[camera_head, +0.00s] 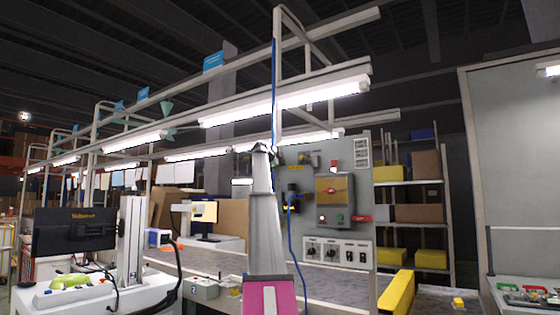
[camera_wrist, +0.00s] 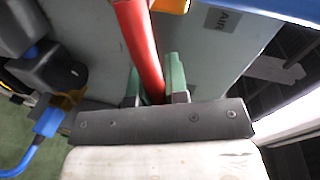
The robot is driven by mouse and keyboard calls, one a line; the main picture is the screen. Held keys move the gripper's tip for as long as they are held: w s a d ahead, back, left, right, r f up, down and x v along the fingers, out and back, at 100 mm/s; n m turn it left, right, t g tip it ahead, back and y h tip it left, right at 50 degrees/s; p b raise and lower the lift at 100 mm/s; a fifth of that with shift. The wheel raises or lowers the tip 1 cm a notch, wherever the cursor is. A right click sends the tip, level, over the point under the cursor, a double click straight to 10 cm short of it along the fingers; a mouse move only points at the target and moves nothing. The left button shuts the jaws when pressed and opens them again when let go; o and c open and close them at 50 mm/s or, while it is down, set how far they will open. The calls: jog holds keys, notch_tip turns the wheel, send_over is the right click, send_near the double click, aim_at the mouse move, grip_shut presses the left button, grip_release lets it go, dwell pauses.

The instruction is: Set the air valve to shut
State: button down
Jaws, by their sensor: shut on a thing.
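In the wrist view a long red lever (camera_wrist: 138,40), which looks like the air valve's handle, runs from the top edge down between my gripper's two green fingers. My gripper (camera_wrist: 154,88) is shut on the red lever near its lower end. An "AIR" label (camera_wrist: 222,20) is on the grey panel to the right of the lever. In the head view my arm reaches up in front of the grey panel's left edge, and my gripper (camera_head: 264,148) is small at its top. The lever cannot be made out there, and the valve body is not clearly seen.
In the wrist view a black fitting (camera_wrist: 62,70) and a blue hose (camera_wrist: 45,125) lie left of my gripper. In the head view the grey panel (camera_head: 350,222) carries a control box (camera_head: 335,195) and several knobs. A conveyor (camera_head: 330,290) runs below.

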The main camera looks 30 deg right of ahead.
jog(key=shift+s+f+m+t, duration=0.1)
jog(key=shift+f+m+t, duration=0.2)
jog(key=shift+f+m, duration=0.8)
jog(key=c, duration=1.1)
grip_release()
jog(key=shift+r, duration=0.1)
jog(key=shift+a, duration=0.1)
jog(key=v, duration=1)
jog(key=shift+s+a+r, duration=0.15)
jog(key=shift+s+a, duration=0.05)
jog(key=shift+a, duration=0.05)
